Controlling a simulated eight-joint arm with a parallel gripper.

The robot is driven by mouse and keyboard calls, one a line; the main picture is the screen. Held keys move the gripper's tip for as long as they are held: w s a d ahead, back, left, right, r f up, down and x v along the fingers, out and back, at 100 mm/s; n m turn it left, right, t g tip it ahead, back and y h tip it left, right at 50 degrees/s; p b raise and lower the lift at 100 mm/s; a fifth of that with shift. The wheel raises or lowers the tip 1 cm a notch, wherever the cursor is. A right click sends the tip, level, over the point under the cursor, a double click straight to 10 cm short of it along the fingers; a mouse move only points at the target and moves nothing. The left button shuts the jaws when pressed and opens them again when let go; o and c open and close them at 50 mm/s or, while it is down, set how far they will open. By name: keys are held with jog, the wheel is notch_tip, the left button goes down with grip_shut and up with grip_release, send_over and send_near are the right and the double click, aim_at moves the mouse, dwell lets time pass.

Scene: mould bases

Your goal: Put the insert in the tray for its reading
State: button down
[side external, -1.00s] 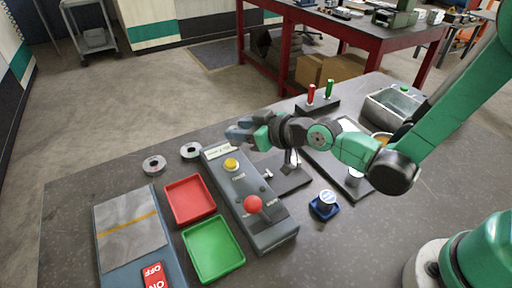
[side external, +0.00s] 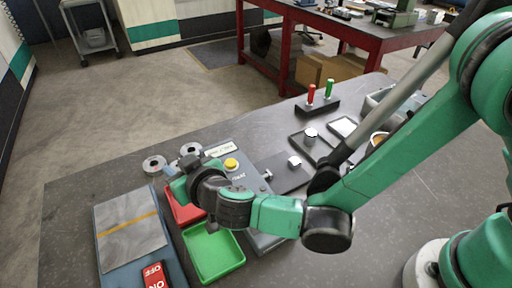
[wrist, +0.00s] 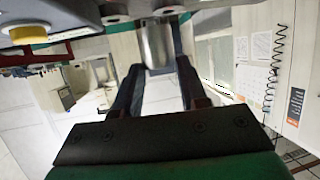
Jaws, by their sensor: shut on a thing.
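In the wrist view, my gripper (wrist: 157,78) is shut on a shiny metal cylinder, the insert (wrist: 157,43), held between the fingertips. In the side view, my gripper (side external: 176,172) is over the far end of the red tray (side external: 171,207), close to the grey control box; the insert cannot be made out clearly there. The red tray is partly hidden by my wrist. The green tray (side external: 211,254) lies in front of it and looks empty. The grey box has a display (side external: 219,149) and a yellow button (side external: 231,163); its near part is hidden.
Two grey rings (side external: 154,164) (side external: 191,149) lie beyond the trays. A small cylinder (side external: 311,133), a stand with red and green pegs (side external: 317,107) and a bowl are further right.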

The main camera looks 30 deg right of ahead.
jog(key=shift+f, duration=2.4)
jog(key=shift+c, duration=2)
grip_release()
notch_tip(320, 180, up, 20)
